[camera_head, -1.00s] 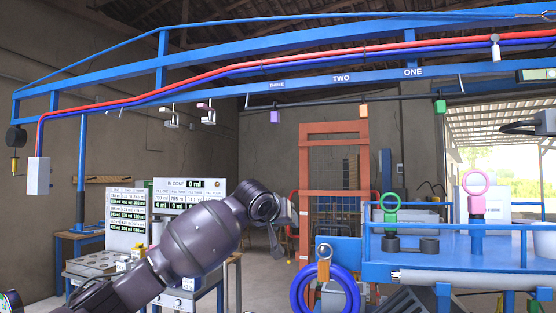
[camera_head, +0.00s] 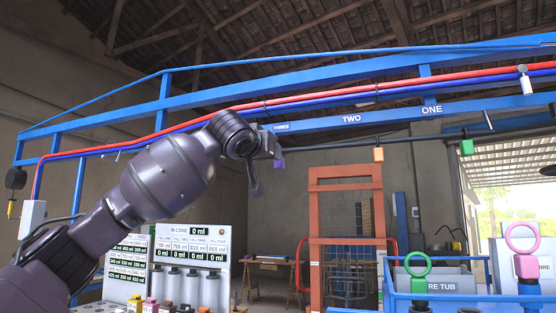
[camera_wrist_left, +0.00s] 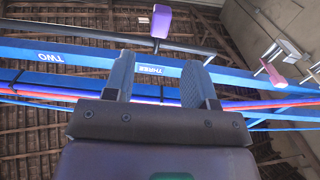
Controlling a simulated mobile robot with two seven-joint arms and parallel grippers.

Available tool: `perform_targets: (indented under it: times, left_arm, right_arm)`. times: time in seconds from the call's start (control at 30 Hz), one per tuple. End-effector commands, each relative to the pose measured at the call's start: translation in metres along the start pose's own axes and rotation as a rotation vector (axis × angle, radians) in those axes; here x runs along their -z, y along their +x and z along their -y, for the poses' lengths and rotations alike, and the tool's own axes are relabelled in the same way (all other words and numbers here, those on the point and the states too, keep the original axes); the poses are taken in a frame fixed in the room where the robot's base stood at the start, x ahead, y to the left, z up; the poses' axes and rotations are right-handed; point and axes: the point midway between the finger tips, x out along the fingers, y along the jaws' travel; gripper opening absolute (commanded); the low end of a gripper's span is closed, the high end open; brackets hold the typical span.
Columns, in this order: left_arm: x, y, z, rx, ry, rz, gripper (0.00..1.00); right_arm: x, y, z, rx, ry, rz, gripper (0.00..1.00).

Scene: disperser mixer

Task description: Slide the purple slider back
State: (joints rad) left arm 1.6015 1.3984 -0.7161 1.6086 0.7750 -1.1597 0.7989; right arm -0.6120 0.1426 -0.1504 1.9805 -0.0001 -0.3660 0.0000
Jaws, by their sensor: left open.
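In the left wrist view the purple slider (camera_wrist_left: 161,22) shows whole, on the dark rail beyond the fingertips. My left gripper (camera_wrist_left: 160,76) is open there, with nothing between its fingers, and the slider is apart from it. My right gripper is not in view.
An orange slider (camera_head: 378,154) and a green slider (camera_head: 467,147) hang farther right on the dark rail (camera_head: 420,139). The blue beam (camera_head: 395,117) with red and blue hoses runs above. An orange frame (camera_head: 345,174) stands behind. A panel with readouts (camera_head: 190,245) is below my arm.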

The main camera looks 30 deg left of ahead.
Motion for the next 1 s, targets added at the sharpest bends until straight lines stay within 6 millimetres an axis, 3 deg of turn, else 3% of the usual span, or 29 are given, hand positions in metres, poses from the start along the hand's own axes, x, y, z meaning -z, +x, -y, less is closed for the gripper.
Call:
perform_targets:
  times: [0.3, 0.5, 0.93, 1.0]
  left_arm:
    - [0.002, 0.055, 0.000, 0.001, -0.001, 0.002, 0.51]
    - [0.002, 0.077, 0.000, 0.001, -0.001, 0.001, 0.51]
    - [0.000, 0.085, 0.000, 0.000, 0.000, -0.001, 0.51]
    - [0.000, 0.085, 0.000, 0.000, 0.000, -0.001, 0.42]
  right_arm:
    - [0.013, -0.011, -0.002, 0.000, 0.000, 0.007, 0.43]
    - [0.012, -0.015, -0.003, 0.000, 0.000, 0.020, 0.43]
    - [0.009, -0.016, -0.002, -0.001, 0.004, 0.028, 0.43]
    - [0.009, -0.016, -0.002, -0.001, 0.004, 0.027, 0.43]
